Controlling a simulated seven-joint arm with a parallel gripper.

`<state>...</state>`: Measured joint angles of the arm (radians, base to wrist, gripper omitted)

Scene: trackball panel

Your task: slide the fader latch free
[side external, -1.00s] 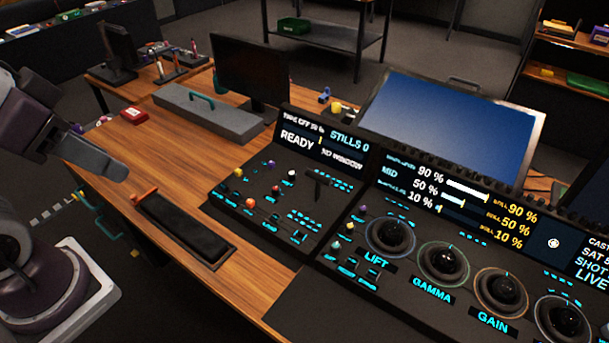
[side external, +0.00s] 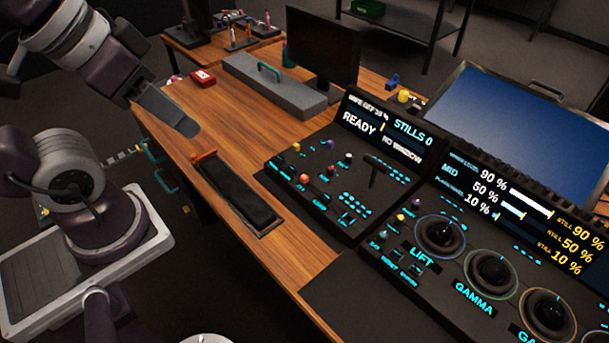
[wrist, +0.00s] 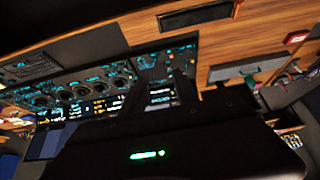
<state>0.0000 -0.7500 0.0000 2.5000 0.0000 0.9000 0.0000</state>
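A small orange piece (side external: 204,154), which looks like the latch, sits at the far left end of a long black recessed tray (side external: 265,228) in the wooden desk. The tray also shows at the top of the wrist view (wrist: 198,16). A black T-shaped fader lever (side external: 374,168) stands on the left control panel. My gripper (side external: 190,128) is above the desk's left edge, up and left of the orange piece and apparently apart from it. In the wrist view, two dark fingers (wrist: 166,84) have a gap between them and nothing held.
A grey case with a teal handle (side external: 275,86), a red box (side external: 203,78) and a dark monitor (side external: 322,48) stand behind. The trackball panel (side external: 490,265) fills the right.

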